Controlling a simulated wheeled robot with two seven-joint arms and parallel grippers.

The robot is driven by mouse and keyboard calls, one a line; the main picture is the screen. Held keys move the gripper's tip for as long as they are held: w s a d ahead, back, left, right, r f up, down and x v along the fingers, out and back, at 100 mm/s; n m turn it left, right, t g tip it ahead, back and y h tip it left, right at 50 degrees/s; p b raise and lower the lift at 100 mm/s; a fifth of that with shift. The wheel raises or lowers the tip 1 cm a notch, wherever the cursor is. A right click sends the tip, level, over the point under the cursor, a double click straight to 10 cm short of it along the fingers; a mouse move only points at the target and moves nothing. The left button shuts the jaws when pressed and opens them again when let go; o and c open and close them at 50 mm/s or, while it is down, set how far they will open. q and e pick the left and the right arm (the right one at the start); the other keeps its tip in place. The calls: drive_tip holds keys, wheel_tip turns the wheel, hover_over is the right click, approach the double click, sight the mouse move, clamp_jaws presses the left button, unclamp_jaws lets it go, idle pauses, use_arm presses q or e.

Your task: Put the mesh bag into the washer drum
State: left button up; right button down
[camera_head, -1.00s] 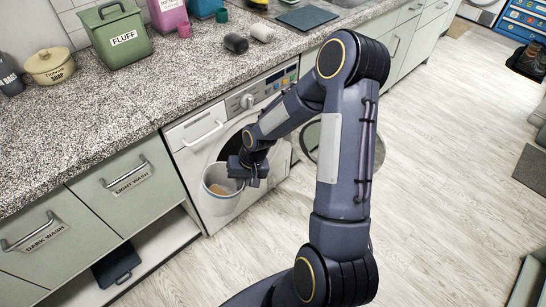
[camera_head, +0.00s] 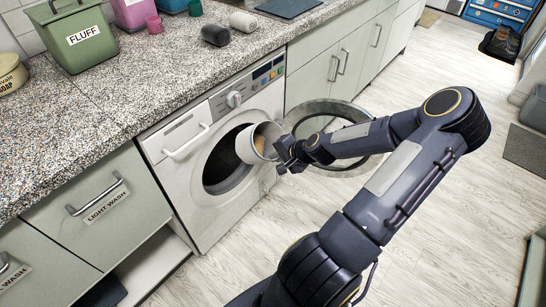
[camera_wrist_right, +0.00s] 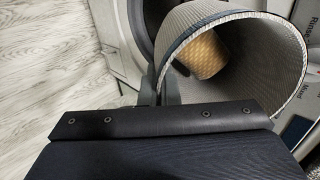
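The mesh bag (camera_head: 248,143) is a pale grey, open-mouthed cylinder with a tan item inside. My right gripper (camera_head: 284,153) is shut on its wall and holds it tilted in front of the right side of the washer's round opening. In the right wrist view the mesh bag (camera_wrist_right: 275,65) shows its wide mouth and the tan item (camera_wrist_right: 205,52); its wall meets the fingers (camera_wrist_right: 158,95). The washer drum (camera_head: 220,172) is dark inside and partly hidden by the bag. My left gripper is not in view.
The round washer door (camera_head: 340,108) stands open to the right, behind my right forearm. The washer's white front (camera_head: 205,225) surrounds the opening. The speckled counter (camera_head: 120,95) above holds a green bin (camera_head: 78,40) and cups.

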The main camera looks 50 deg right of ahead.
idle(0.3)
drive_tip(key=shift+r+p, duration=0.25)
drive_tip(key=shift+p, duration=0.3)
drive_tip(key=b+x, duration=0.9)
drive_tip(key=x, duration=0.6)
drive_tip(key=b+x, duration=0.9)
drive_tip(key=x, duration=0.6)
drive_tip(key=b+x, duration=0.9)
drive_tip(key=x, duration=0.7)
drive_tip(key=shift+s+d+f+b, duration=0.2)
drive_tip(key=shift+s+f+b, duration=0.1)
drive_tip(key=shift+f, duration=0.1)
wheel_tip(320, 180, up, 2)
drive_tip(key=g+p, duration=0.4)
drive_tip(key=shift+w+r, duration=0.1)
drive_tip(key=shift+w, duration=0.05)
